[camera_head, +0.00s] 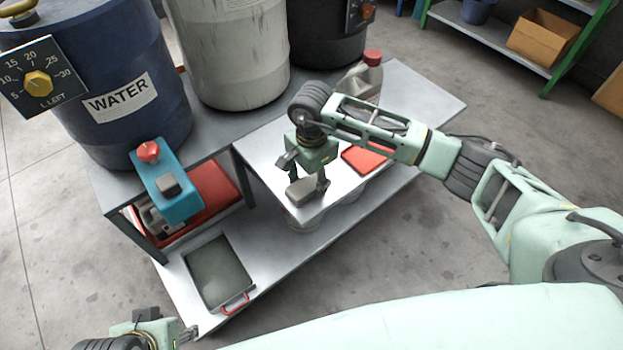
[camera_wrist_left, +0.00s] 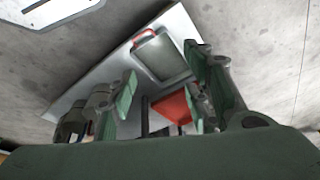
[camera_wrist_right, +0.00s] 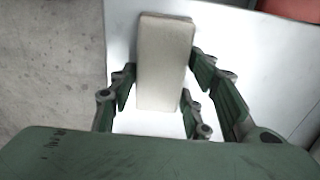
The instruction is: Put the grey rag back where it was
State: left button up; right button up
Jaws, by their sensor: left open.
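The grey rag (camera_head: 301,191), a pale block-like folded piece, is near the front corner of the small light-topped table (camera_head: 262,155). It seems to rest on the top. It also shows in the right wrist view (camera_wrist_right: 164,60), lengthwise between the fingers. My right gripper (camera_head: 305,178) is over it with a finger on each side. The fingers are spread wide; any contact is hard to tell. My left gripper (camera_wrist_left: 161,60) is open and empty, low at the left of the head view, over the floor near the lower shelf.
A red pad (camera_head: 364,160) and a jug with a red cap (camera_head: 366,82) are on the right. A dark tray (camera_head: 218,272) with a red handle lies on the lower shelf. A blue WATER drum (camera_head: 95,85) and a teal device (camera_head: 168,190) stand left.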

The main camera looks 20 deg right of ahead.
jog(key=o, duration=0.4)
jog(key=shift+r, duration=0.1)
